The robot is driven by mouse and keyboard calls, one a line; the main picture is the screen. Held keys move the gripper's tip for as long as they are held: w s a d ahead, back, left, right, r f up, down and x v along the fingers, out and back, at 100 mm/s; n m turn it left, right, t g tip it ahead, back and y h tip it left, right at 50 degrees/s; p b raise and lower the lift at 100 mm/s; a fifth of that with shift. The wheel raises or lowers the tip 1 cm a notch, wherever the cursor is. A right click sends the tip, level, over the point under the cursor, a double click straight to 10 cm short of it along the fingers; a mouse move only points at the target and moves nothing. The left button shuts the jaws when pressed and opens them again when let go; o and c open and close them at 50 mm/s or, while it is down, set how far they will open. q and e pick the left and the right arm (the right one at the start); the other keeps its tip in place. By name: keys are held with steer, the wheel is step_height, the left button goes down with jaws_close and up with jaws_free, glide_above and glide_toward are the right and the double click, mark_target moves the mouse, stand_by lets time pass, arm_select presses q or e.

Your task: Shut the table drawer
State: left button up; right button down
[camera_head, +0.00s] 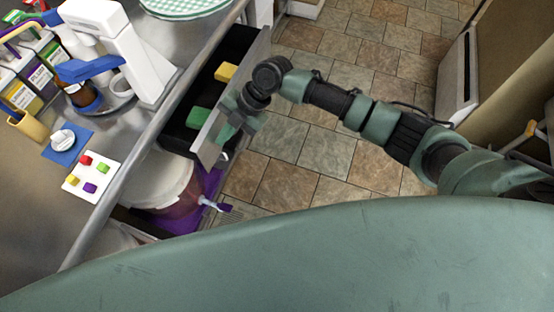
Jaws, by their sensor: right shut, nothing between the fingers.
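The table drawer (256,52) stands open, pulled out from under the edge of the metal table (143,150). Its inside is black, and its pale front panel faces right toward the floor. A yellow block (226,72) and a green block (197,117) lie inside it. My right gripper (231,130) is shut and empty at the outer side of the drawer front, toward its near end. It overlaps the panel in this view; I cannot tell whether it touches. My left gripper is not in view.
The table holds a white stand (128,50), cartons (33,68) and a white board with coloured cubes (92,168). Tiled floor (300,140) to the right is open.

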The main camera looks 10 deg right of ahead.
steer(key=w+a+b, duration=0.2)
steer(key=a, duration=0.1)
steer(key=w+a+b, duration=0.1)
steer(key=a+b, duration=0.1)
steer(key=shift+w+a+f, duration=0.15)
steer(key=shift+w+a, duration=0.1)
steer(key=shift+w, duration=0.1)
steer(key=shift+w+a+b, duration=0.55)
steer(key=shift+a, duration=0.25)
steer(key=shift+r, duration=0.2)
steer(key=shift+s, duration=0.1)
